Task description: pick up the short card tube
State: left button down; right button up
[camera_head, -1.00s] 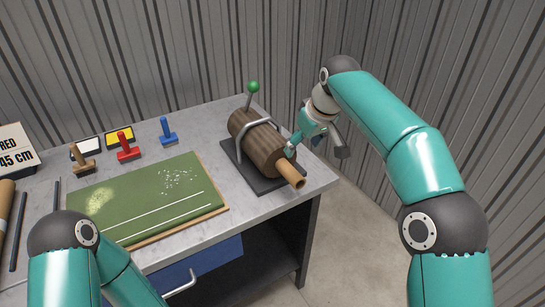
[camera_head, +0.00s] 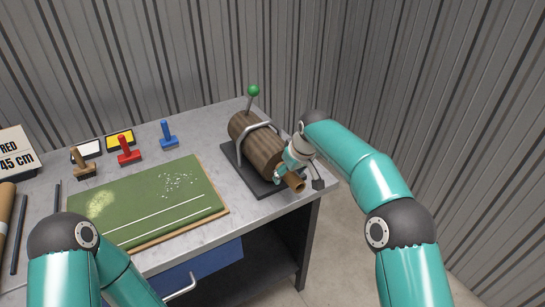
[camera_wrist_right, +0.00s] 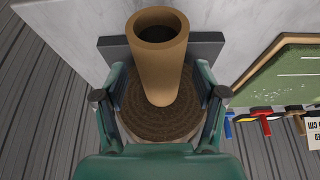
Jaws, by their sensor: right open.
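The short card tube (camera_head: 297,184) is tan and hollow. It sticks out of the near end of a brown turf roll (camera_head: 255,143) on a dark cradle. In the right wrist view the tube (camera_wrist_right: 158,65) points its open end up at the camera, in front of the roll's spiral end face (camera_wrist_right: 135,112). My right gripper (camera_head: 298,178) is at the tube, partly covering it. In the right wrist view its open fingers (camera_wrist_right: 160,92) stand on either side of the tube, with a gap on both sides. My left arm shows at lower left; its gripper is out of view.
A grey bar (camera_head: 265,127) crosses the roll, and a green-knobbed lever (camera_head: 253,91) stands behind it. A green turf mat (camera_head: 150,205) lies on the table (camera_head: 222,232). Red (camera_head: 126,152), blue (camera_head: 168,136) and brown (camera_head: 82,163) stamps stand at the back. Corrugated walls enclose the corner.

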jog(key=shift+c, duration=0.3)
jog(key=c, duration=1.2)
jog(key=shift+c, duration=0.2)
jog(key=shift+r, duration=0.1)
